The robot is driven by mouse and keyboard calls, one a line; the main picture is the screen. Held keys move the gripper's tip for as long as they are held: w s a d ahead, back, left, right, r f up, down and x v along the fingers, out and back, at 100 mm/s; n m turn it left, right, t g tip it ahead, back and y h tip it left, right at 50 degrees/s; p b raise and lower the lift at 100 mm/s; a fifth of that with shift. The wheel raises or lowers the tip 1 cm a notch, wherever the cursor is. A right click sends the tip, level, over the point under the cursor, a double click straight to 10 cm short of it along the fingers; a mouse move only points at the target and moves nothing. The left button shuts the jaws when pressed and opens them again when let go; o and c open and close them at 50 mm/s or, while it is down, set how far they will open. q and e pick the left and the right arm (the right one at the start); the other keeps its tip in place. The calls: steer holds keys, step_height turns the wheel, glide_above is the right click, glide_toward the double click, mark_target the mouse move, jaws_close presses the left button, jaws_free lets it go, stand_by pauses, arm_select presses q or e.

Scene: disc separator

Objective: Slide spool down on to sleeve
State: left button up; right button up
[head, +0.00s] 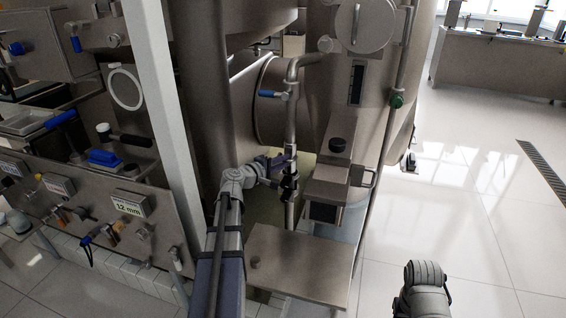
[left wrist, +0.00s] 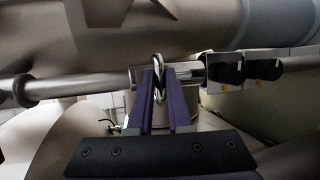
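A bare metal pipe (head: 291,120) runs down the front of the tank in the head view. My left gripper (head: 281,162) reaches the pipe from the left, level with a bright metal piece that I take for the spool. In the left wrist view the purple fingers (left wrist: 161,76) stand close together, with a shiny metal ring of the spool (left wrist: 159,66) between their tips. The sleeve cannot be told apart clearly. Dark fittings (left wrist: 228,69) sit on the same line to the right; they show as a black clamp (head: 289,186) below the gripper.
A flat steel box top (head: 305,262) lies below the pipe. A steel housing (head: 335,185) with a black knob stands close to its right. A pale post (head: 160,90) and a valve panel (head: 90,200) are at the left. Open tiled floor (head: 480,220) is at the right.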

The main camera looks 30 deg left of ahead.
arm_select(q)
steer(key=o, duration=0.5)
steer(key=shift+f, duration=0.2)
steer(key=p+v, duration=0.1)
steer(key=v, duration=0.7)
steer(key=shift+p, duration=0.3)
steer(key=shift+f, duration=0.1)
